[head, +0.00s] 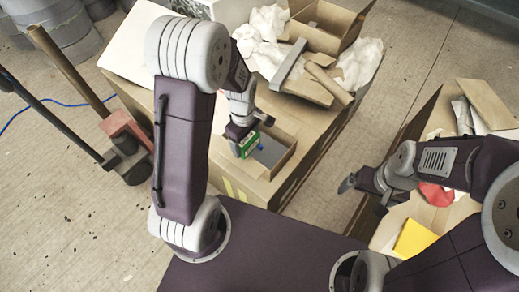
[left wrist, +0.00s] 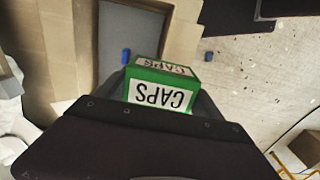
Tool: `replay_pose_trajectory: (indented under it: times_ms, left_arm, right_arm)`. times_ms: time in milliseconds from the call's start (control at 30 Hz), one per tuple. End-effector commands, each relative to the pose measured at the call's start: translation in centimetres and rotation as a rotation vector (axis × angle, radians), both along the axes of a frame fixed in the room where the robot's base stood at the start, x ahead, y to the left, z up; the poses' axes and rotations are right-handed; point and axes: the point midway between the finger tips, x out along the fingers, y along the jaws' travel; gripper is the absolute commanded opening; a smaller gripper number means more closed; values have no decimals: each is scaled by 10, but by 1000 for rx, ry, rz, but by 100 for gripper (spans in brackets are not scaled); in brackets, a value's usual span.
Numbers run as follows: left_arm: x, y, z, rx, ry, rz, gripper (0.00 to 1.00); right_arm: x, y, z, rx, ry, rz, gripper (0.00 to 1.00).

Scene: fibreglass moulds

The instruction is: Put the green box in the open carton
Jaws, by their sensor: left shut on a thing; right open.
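The green box (head: 247,146) has a white label reading CAPS, which shows in the left wrist view (left wrist: 163,92). My left gripper (head: 243,136) is shut on it, with a small blue spot on either side of the box. An open carton (head: 284,164) with a grey inside lies just right of the box in the head view. Its grey inside (left wrist: 128,28) shows just beyond the box in the left wrist view. I cannot tell the height of the box over it. My right gripper (head: 365,195) is open and empty, apart to the right.
Another open carton (head: 322,30) stands at the back, among crumpled white paper (head: 262,52) and a grey bar (head: 288,64). A large box at right holds a yellow item (head: 414,238) and a red item (head: 435,194). Long-handled tools (head: 70,55) stand at left.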

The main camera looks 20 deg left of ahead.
Motion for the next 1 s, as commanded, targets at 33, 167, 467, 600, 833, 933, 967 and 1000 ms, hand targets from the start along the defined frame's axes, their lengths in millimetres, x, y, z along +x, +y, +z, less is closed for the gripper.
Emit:
replay_pose_trajectory:
  times_ms: [33,167,467,600,833,933,967,1000]
  left_arm:
    - [8,4,-8,0,1,3,29]
    - [39,17,-30,0,1,3,29]
    - [90,38,-61,0,0,-1,29]
    - [102,43,-68,0,1,-1,29]
    - [103,43,-80,0,2,-2,29]
    - [102,43,-100,0,3,-2,29]
    - [103,43,-105,0,3,-2,29]
    - [103,43,-109,0,2,-2,29]
  right_arm:
    - [0,0,-4,0,0,0,99]
    - [0,0,-12,0,0,0,99]
    - [0,0,-21,0,0,0,99]
    - [0,0,-23,0,0,0,99]
    - [0,0,-27,0,0,0,99]
    - [0,0,-34,0,0,0,99]
    - [0,0,-35,0,0,0,99]
    - [0,0,-36,0,0,0,99]
